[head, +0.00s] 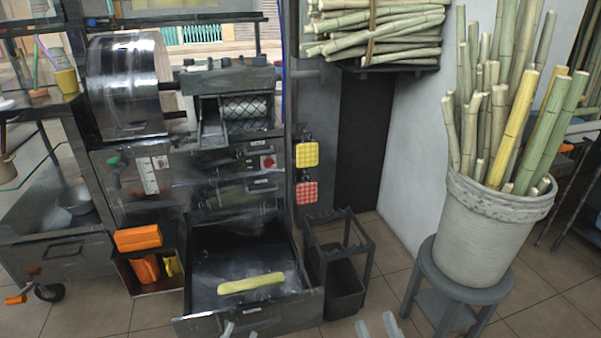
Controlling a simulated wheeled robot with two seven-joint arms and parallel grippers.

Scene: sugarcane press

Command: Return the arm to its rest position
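My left gripper (240,330) shows only its fingertips at the bottom edge, in front of the open drawer (205,327). The tips are apart with nothing visible between them. My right gripper (377,326) also shows only its fingertips at the bottom edge, over the floor right of the drawer. They are apart and nothing shows between them. Both arms are out of view below the frame. The sugarcane press (225,80) stands at the left, with its rollers (245,106) in the upper part. A pale yellow-green cane piece (251,284) lies in the drawer.
A grey bucket (490,232) full of upright canes stands on a stool (428,275) at the right. A dark bin (343,285) stands right of the drawer. Bundled canes (385,28) lie on a high shelf. Orange containers (138,238) sit left of the drawer.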

